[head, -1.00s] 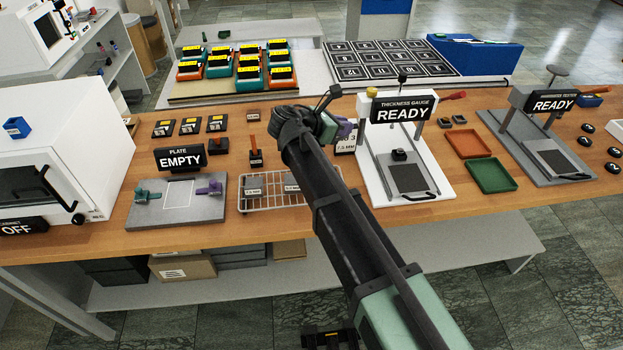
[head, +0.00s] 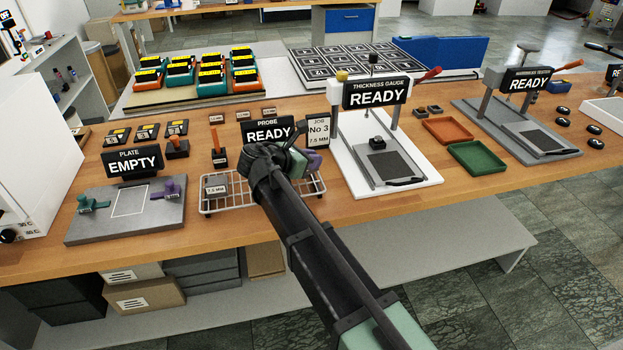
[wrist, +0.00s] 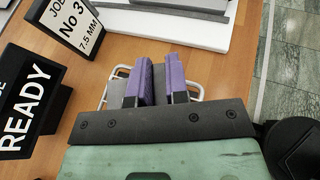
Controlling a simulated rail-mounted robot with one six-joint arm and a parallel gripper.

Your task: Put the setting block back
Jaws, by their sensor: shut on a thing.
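My gripper (wrist: 160,82) has purple fingers and is shut on a narrow grey piece, seemingly a block, mostly hidden between them. In the head view my gripper (head: 306,163) is over the right end of the white wire rack (head: 236,207), and my wrist hides that end. Rack wires show on both sides of the fingers in the wrist view. I cannot tell whether the held piece touches the rack. A grey labelled block (head: 215,187) sits in the rack's left end. The job card (head: 318,131) reads No 3, 7.5 MM.
The PROBE READY sign (head: 267,131) stands behind the rack. The white thickness gauge (head: 385,160) is just right of my gripper. The plate station (head: 85,222) is to the left, its sign reading EMPTY. Red (head: 446,131) and green (head: 477,157) trays lie farther right.

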